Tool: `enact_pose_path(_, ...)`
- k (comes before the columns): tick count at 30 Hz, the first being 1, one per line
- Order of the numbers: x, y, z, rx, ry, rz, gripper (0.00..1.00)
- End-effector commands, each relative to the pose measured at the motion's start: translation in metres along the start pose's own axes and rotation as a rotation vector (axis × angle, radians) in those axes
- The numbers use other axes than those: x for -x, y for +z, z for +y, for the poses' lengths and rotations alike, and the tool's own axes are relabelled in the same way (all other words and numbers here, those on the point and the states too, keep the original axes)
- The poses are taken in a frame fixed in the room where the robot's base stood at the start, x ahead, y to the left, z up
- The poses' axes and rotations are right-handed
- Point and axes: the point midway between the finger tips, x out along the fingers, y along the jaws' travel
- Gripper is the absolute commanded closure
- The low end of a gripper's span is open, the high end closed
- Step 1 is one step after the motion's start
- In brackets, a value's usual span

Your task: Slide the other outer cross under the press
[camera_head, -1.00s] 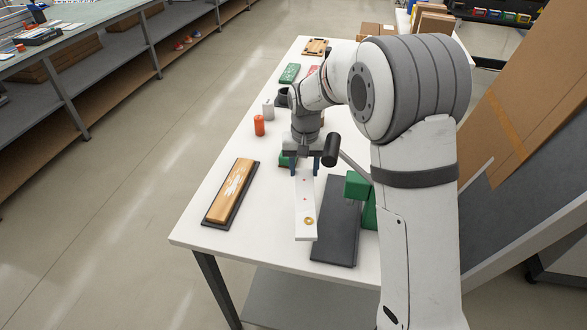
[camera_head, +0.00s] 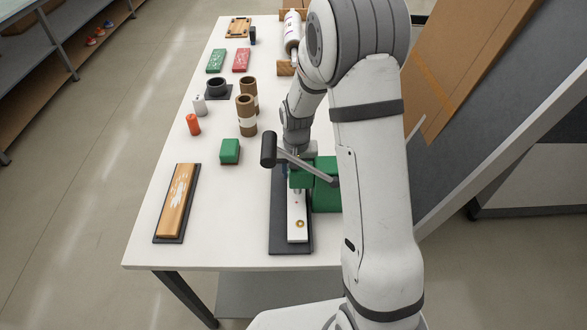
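The white strip (camera_head: 296,232) lies lengthwise over the dark base plate (camera_head: 288,249) of the press. A brass ring (camera_head: 300,224) sits in its near end. A faint small mark shows further up the strip; the other end is hidden. The green press (camera_head: 326,190) stands at the right side of the plate, its head over the strip. Its lever with a black grip (camera_head: 268,149) sticks out to the left. My gripper (camera_head: 308,150) is behind the press head at the strip's far side. Its fingers are hidden, so its hold on the strip cannot be seen.
A green block (camera_head: 230,151), brown tubes (camera_head: 246,115), an orange cylinder (camera_head: 193,125) and a white cylinder (camera_head: 199,106) stand left of the press. A wooden board on a dark base (camera_head: 173,205) lies at the left edge. The white table (camera_head: 220,215) is bare between board and press.

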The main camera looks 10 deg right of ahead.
Motion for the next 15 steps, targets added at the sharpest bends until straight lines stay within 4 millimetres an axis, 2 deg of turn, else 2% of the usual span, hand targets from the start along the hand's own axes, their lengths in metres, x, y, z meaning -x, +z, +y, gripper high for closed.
enact_pose_path(1, -0.0111, 0.0065, 0.0044, 0.009, 0.008, -0.017, 0.84)
enact_pose_path(10, -0.0113, 0.0070, 0.0050, 0.009, 0.009, -0.018, 0.84)
enact_pose_path(11, -0.0114, 0.0070, 0.0051, 0.009, 0.009, -0.017, 0.54)
enact_pose_path(15, -0.0115, 0.0069, 0.0053, 0.009, 0.009, -0.017, 0.42)
